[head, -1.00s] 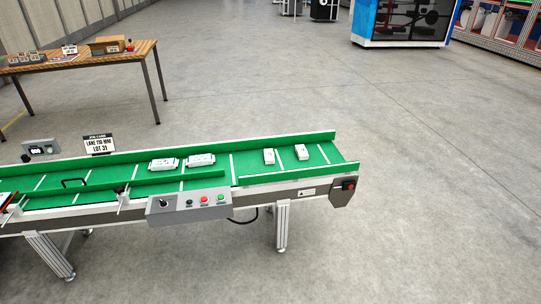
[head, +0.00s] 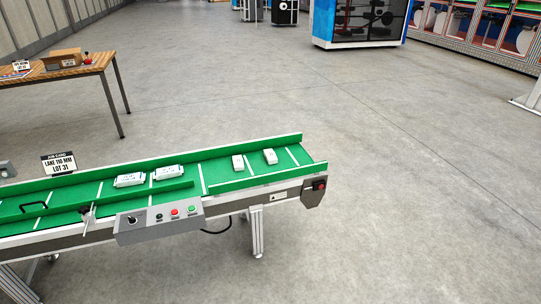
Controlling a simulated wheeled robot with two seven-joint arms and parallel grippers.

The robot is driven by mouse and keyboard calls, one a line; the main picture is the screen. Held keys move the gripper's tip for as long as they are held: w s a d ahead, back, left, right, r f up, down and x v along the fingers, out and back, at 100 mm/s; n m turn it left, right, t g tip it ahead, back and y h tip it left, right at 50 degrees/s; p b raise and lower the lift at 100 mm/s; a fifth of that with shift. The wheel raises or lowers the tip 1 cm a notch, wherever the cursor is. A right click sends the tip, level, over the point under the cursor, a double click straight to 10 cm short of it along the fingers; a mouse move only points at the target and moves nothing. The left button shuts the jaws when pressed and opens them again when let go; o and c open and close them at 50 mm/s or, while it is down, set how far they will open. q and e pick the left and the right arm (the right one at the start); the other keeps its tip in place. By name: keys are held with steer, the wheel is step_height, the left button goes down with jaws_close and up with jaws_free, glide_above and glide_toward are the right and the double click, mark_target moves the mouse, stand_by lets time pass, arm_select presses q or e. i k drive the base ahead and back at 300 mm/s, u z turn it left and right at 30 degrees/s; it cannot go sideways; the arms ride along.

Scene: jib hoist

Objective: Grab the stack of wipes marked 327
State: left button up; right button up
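Several white packs lie on a green conveyor belt (head: 217,173) in the head view. Two lie lengthwise along the belt, a left one (head: 130,180) and one beside it (head: 169,172). Two more stand crosswise nearer the belt's right end, one (head: 238,162) and another (head: 270,157). Their markings are too small to read, so I cannot tell which is the stack of wipes marked 327. Neither of my grippers is in view.
A control box (head: 160,220) with a knob and buttons sits on the conveyor's near side. A job card (head: 59,163) reads "LANE 110 MM LOT 31". A wooden table (head: 95,66) stands at back left. The floor (head: 400,190) right of the conveyor is clear.

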mark_target(238, 165)
steer(key=z, duration=0.4)
steer(key=i, duration=2)
steer(key=u, duration=1.2)
steer(key=i, duration=0.6)
steer(key=u, duration=0.55)
